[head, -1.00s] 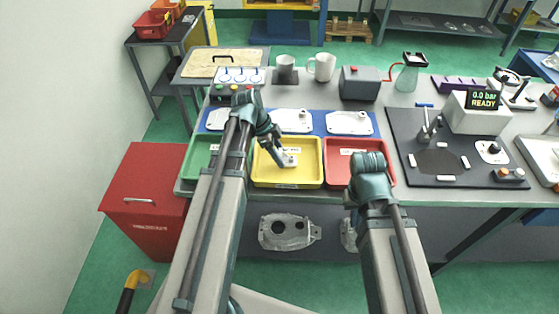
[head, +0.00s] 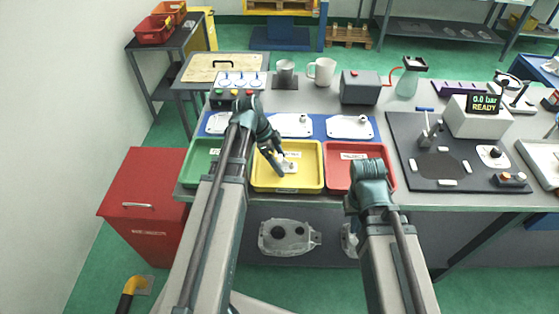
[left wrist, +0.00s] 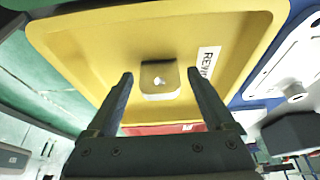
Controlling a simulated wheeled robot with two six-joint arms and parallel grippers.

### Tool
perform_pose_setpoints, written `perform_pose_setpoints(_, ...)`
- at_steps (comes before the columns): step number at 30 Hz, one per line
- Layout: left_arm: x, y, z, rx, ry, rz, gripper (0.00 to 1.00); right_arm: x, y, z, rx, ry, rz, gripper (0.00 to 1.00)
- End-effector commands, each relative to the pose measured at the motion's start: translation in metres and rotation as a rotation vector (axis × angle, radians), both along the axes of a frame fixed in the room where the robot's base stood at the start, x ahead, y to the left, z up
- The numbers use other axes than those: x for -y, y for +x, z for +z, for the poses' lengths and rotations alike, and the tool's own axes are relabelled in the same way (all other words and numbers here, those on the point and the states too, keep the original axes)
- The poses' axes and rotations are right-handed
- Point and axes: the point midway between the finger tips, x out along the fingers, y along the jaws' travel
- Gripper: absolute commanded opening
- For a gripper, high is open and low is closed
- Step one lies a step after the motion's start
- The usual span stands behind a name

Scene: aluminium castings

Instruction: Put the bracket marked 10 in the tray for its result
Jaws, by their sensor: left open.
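A small light-metal bracket (head: 290,167) lies in the yellow tray (head: 316,184), the middle one of three. It also shows in the left wrist view (left wrist: 160,82), with a pale mark I cannot read. The yellow tray (left wrist: 90,55) carries a partly readable white label there. My left gripper (head: 280,164) is low over the tray. Its fingers (left wrist: 160,75) are open, on either side of the bracket, with visible gaps. My right gripper (head: 369,165) is by the red tray; its fingers are hidden.
A green tray (head: 197,170) stands left of the yellow tray and a red tray (head: 345,178) right of it. Behind them, white plates (head: 350,127) lie on a blue mat. A dark fixture board (head: 405,150) is to the right.

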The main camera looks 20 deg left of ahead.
Motion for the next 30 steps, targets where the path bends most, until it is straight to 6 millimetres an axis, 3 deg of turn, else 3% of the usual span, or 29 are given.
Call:
perform_pose_setpoints(8, -0.005, -0.001, 0.020, 0.000, 0.000, 0.000, 0.87, 0.000, 0.000, 0.020, 0.000, 0.000, 0.000, 0.00)
perform_pose_setpoints(24, -0.036, -0.010, 0.100, -0.001, 0.000, 0.002, 0.87, 0.000, 0.000, 0.100, 0.000, 0.000, 0.000, 0.00)
perform_pose_setpoints(30, -0.044, -0.012, 0.114, 0.001, 0.000, 0.000, 0.87, 0.000, 0.000, 0.114, 0.000, 0.000, 0.001, 0.00)
